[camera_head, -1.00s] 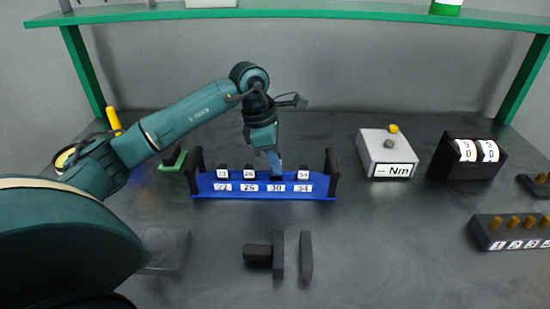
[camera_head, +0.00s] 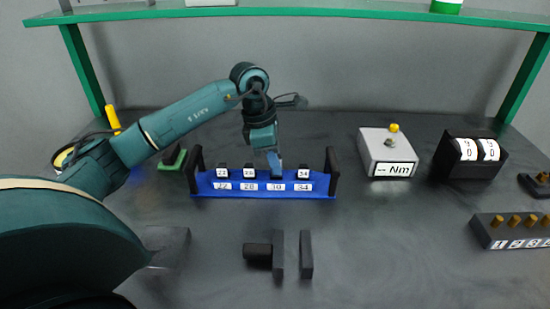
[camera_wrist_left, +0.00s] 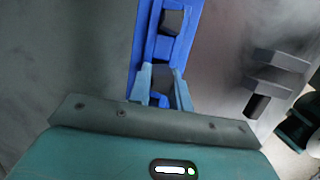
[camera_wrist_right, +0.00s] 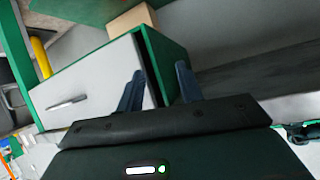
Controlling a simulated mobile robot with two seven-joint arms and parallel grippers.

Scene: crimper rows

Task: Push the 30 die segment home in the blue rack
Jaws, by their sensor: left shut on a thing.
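The blue rack (camera_head: 232,189) stands on the table with a black post at each end. Its front labels include 30 (camera_head: 276,187) and 34. Dark die segments with white labels sit in the other slots, such as the one above 34 (camera_head: 303,172). My left gripper (camera_head: 275,168) points down at the 30 slot. In the left wrist view its fingers (camera_wrist_left: 162,92) are shut on a dark block, the 30 die segment (camera_wrist_left: 162,78), over the blue rack. The fingers hide it in the head view, so its depth is unclear. My right gripper (camera_wrist_right: 158,90) is open, with nothing between its fingers.
Dark upright plates and a block (camera_head: 278,255) stand in front of the rack. A grey Nm box (camera_head: 387,153) and a black dial box (camera_head: 469,158) are at right. A numbered peg block (camera_head: 513,233) is farther right. A green shelf (camera_head: 300,15) spans above.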

